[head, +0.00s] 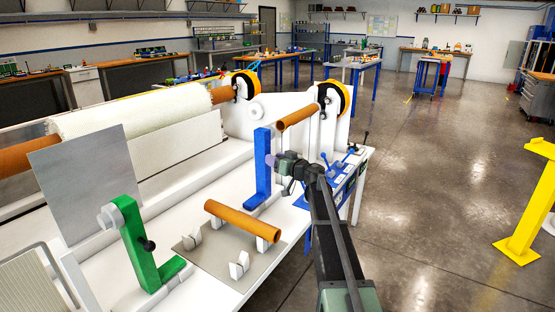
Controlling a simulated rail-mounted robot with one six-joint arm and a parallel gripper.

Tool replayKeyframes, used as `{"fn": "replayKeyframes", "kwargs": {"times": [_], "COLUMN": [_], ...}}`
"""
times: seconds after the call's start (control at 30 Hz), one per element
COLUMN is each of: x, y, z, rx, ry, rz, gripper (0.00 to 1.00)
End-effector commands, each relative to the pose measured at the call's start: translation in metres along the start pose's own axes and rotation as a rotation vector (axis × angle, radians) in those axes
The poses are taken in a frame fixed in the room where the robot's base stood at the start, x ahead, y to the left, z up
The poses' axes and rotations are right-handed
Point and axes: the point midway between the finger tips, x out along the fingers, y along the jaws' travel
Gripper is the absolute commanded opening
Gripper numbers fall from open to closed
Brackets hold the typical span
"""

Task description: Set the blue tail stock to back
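The gripper's opening is too small to make out. Any knob on this side of the tail stock is hidden by the gripper.
A green tail stock (130,235) with a black knob stands at the front left. An orange-brown tube (243,221) rests on white cradles on a grey plate (205,252). Another tube (297,118) is above, near the yellow-rimmed wheel. A blue panel with levers (345,180) lies right.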

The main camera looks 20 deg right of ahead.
Motion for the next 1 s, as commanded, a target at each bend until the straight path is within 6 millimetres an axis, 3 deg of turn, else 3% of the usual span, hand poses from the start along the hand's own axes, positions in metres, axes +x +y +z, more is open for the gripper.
{"fn": "replayKeyframes", "kwargs": {"times": [0.37, 0.73, 0.87, 1.0], "x": [-0.006, -0.089, -0.105, -0.108], "y": [0.001, -0.001, -0.001, 0.000], "z": [-0.001, 0.000, 0.000, 0.000], "rx": [0.001, 0.001, 0.001, 0.001], "ry": [0.002, 0.001, 0.001, 0.001], "rz": [0.003, 0.003, 0.001, 0.001], "gripper": [0.54, 0.54, 0.54, 0.54]}}
